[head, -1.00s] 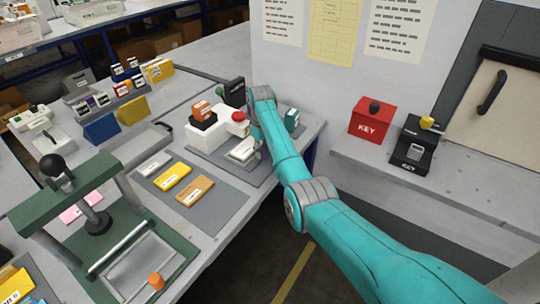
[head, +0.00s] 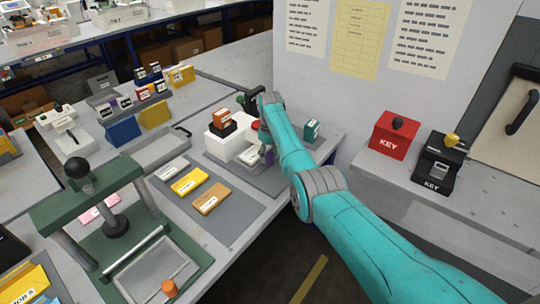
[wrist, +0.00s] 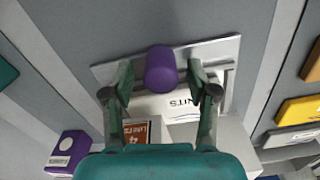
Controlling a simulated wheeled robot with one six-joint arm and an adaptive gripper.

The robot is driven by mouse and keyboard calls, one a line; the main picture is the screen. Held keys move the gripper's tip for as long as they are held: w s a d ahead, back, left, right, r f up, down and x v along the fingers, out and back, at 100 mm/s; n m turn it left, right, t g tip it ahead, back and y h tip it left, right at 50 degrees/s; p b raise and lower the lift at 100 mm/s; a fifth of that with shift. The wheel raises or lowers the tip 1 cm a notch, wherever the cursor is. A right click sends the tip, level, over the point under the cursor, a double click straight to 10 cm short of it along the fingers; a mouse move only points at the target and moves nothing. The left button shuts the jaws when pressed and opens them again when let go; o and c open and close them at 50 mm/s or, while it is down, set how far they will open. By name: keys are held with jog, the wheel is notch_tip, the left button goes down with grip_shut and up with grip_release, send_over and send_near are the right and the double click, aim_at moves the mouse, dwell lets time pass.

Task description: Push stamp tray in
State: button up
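The stamp tray (wrist: 218,50) is a pale silver plate at the front of the white machine (head: 228,146). A purple knob (wrist: 161,70) stands up from it. My gripper (wrist: 160,78) is over the tray with its two fingers apart, one on each side of the knob. Gaps show between the knob and both fingers, so it holds nothing. In the head view my gripper (head: 266,152) is small and partly hidden by my arm, beside the machine. How far the tray sticks out is hard to tell.
An orange-topped black stamp (head: 221,122) sits on the machine. A teal block (head: 312,132) stands to its right. Yellow (head: 189,181) and tan (head: 211,198) blocks lie on a dark mat in front. A green press (head: 90,195) stands at the left. A wall panel rises behind my arm.

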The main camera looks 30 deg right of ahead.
notch_tip(320, 180, up, 12)
dwell(0.7)
dwell(0.4)
